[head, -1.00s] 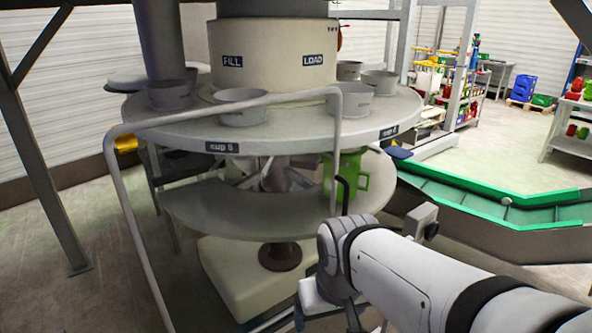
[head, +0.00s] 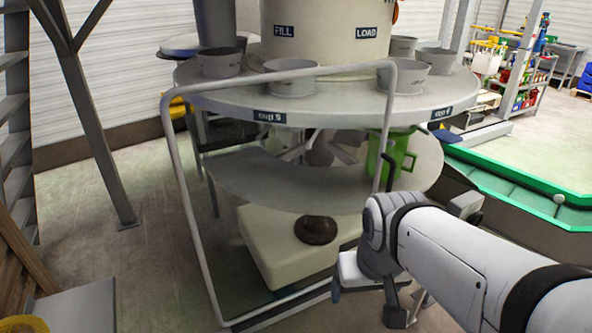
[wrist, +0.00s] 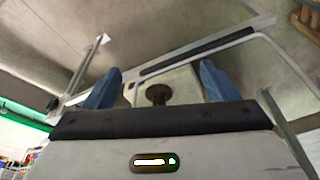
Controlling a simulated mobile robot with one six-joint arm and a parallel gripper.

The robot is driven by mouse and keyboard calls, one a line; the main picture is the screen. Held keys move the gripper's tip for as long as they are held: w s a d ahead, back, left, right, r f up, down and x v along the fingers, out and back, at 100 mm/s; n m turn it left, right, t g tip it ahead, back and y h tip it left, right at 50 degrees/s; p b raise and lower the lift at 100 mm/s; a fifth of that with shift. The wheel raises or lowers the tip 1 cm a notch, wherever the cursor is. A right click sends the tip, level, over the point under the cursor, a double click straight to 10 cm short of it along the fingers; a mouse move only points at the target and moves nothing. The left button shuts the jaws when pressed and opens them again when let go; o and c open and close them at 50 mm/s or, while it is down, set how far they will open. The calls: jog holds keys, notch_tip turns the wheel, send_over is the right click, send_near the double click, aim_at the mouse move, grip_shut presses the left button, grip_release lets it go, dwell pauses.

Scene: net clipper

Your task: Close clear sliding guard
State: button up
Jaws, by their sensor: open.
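The clear sliding guard shows as a grey tube frame (head: 187,190) in front of the round carousel machine (head: 330,110). Its clear panel is hard to make out. A black curved handle (head: 388,160) sits by the frame's right upright. My gripper (wrist: 160,88) is open in the wrist view, with two blue fingers set apart and nothing between them. In the head view my gripper is mostly hidden by the wrist, low and to the right of the frame. It appears apart from the handle, though the depth is hard to judge.
Several grey cups (head: 290,76) stand on the carousel. A green container (head: 400,153) hangs under its right side. A green-edged conveyor (head: 520,190) runs to the right. A grey post (head: 95,130) stands at left, with open floor (head: 150,220) beside it.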

aim_at(386, 155)
jog(key=w+d+r+n+t+h+p, duration=0.1)
jog(key=w+r+p, duration=0.1)
jog(key=w+r, duration=0.3)
jog(key=w+d+r+n+t+h+p, duration=0.1)
jog(key=w+r+p, duration=0.1)
jog(key=w+r, duration=0.4)
jog(key=w+d+r+n+t+h+p, duration=0.1)
jog(key=w+r, duration=0.4)
jog(key=r, duration=0.6)
jog(key=shift+w+p, duration=0.35)
jog(key=shift+p, duration=0.15)
jog(key=c, duration=1)
jog(key=shift+w+r, duration=0.3)
jog(key=shift+c, duration=1)
jog(key=shift+w+d+f, duration=0.2)
jog(key=shift+f, duration=0.1)
jog(key=shift+c, duration=0.7)
jog(key=p+x, duration=0.1)
jog(key=x, duration=0.7)
jog(key=shift+d, duration=0.1)
grip_shut()
jog(key=d, duration=0.1)
jog(key=w+d+f, duration=0.1)
jog(key=d+p, duration=0.1)
jog(key=shift+w+f, duration=0.2)
jog(key=shift+f, duration=0.1)
jog(key=shift+w+d+f, duration=0.2)
jog(key=shift+d, duration=0.2)
jog(key=shift+w, duration=0.1)
